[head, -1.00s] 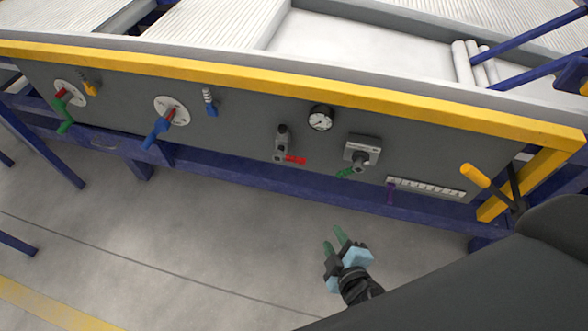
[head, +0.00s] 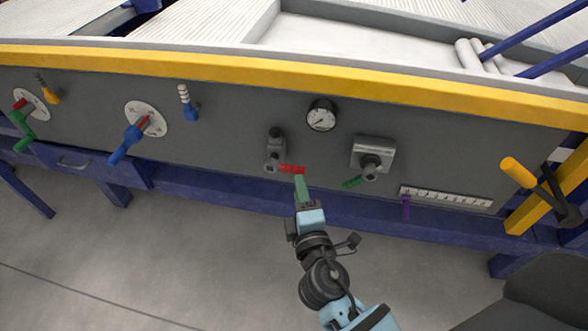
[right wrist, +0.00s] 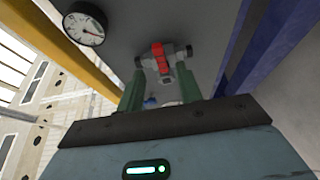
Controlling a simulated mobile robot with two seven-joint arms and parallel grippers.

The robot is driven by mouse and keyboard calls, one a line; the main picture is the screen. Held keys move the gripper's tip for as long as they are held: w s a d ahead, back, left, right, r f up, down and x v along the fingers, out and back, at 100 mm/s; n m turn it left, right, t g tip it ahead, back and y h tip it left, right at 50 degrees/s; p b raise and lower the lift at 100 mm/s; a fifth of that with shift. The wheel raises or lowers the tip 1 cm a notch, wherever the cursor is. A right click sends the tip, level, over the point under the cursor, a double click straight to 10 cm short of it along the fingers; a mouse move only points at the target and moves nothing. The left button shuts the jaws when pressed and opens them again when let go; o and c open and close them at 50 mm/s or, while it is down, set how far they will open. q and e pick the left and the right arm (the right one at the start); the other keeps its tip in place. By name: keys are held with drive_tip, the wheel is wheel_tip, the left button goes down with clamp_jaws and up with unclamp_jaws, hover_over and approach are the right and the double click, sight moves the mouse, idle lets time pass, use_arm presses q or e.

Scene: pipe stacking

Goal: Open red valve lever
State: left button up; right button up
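The red valve lever (head: 290,169) sticks out to the right from a dark grey valve body (head: 275,149) on the grey panel. My right gripper (head: 300,180) is just below the lever's outer end, its green fingers pointing up at the panel. In the right wrist view, the red lever (right wrist: 159,55) shows ahead between the tips of the two parted fingers (right wrist: 162,75). The gripper is open, with nothing clearly held. Whether a finger touches the lever cannot be told. My left gripper is not in view.
A blue-handled dial (head: 145,118) is to the left. A yellow rail (head: 230,75) runs above and a blue beam (head: 225,189) below.

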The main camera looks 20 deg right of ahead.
sight(295, 172)
drive_tip(key=shift+x, duration=3.5)
clamp_jaws()
